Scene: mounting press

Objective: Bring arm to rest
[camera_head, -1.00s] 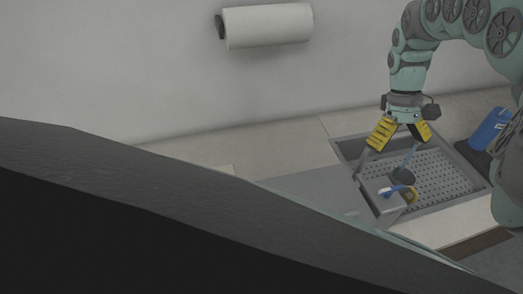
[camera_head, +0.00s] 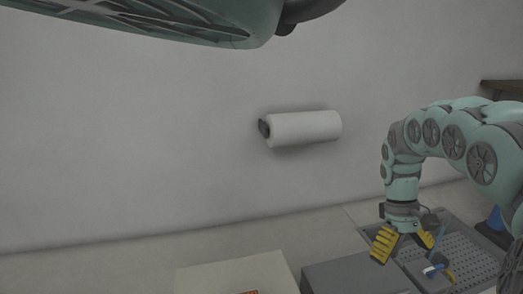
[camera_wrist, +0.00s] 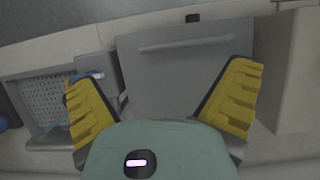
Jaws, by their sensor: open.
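My gripper (camera_head: 408,246) is at the lower right of the head view, pointing down, with its yellow ribbed fingers spread apart and nothing between them. In the wrist view my gripper (camera_wrist: 165,95) is also wide open and empty. It hangs above the counter, close to a grey perforated tray (camera_head: 462,243). My arm arches in from the right edge of the head view.
The perforated tray (camera_wrist: 50,100) holds small blue-handled items (camera_wrist: 88,76). A grey box-like surface with a bar handle (camera_wrist: 185,70) lies under the gripper. A paper roll (camera_head: 303,129) hangs on the wall. A pale box (camera_head: 235,275) stands at the bottom. A blue object (camera_head: 496,219) is at the right.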

